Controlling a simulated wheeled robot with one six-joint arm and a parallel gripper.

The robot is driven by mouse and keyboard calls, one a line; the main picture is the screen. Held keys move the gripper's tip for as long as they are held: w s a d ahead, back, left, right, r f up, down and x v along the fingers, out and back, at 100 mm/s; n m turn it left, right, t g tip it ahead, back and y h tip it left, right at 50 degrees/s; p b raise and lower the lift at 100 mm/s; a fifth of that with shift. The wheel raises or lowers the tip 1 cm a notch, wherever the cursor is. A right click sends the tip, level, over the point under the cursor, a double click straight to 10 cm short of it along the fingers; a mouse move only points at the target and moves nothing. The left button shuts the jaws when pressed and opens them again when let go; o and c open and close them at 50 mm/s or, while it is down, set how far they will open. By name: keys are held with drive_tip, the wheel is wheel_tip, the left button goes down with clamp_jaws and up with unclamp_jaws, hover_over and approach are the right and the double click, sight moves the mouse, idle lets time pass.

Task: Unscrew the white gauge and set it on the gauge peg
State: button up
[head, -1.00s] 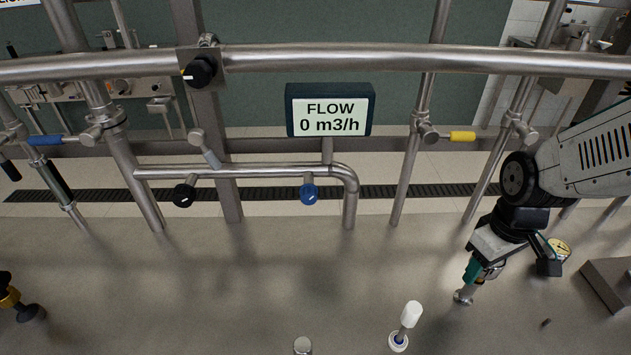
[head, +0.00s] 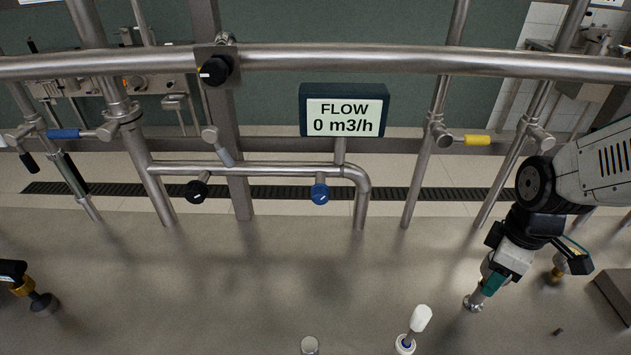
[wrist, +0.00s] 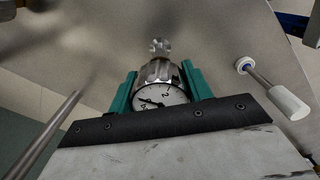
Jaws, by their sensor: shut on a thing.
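The white gauge (wrist: 158,97) has a white dial and a silver body, and its dial faces the wrist camera. My gripper (wrist: 160,80) is shut on it, with one teal finger on each side of the body. In the head view my gripper (head: 490,285) points down at the right, just above a small metal fitting (head: 473,304) on the counter. The fitting also shows beyond the gauge in the wrist view (wrist: 159,46). I cannot tell whether the gauge still joins it. In the head view my fingers mostly hide the gauge. I cannot clearly identify the gauge peg.
A white-handled part (head: 420,319) stands left of my gripper. A brass-coloured fitting (head: 557,274) is behind my wrist, and a grey box (head: 614,297) is at the right edge. A small dark peg (head: 558,332) and a short metal post (head: 310,345) stand near the front. The counter's middle is clear.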

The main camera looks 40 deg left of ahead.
drive_tip(key=shift+n, duration=0.3)
drive_tip(key=n, duration=0.3)
drive_tip(key=shift+c, duration=0.5)
drive_tip(key=shift+n, duration=0.3)
drive_tip(key=n, duration=0.2)
drive_tip(key=shift+n, duration=0.4)
drive_tip(key=o, duration=1.4)
drive_tip(key=shift+w, duration=0.1)
drive_tip(key=shift+o, duration=0.2)
drive_tip(key=shift+r, duration=0.15)
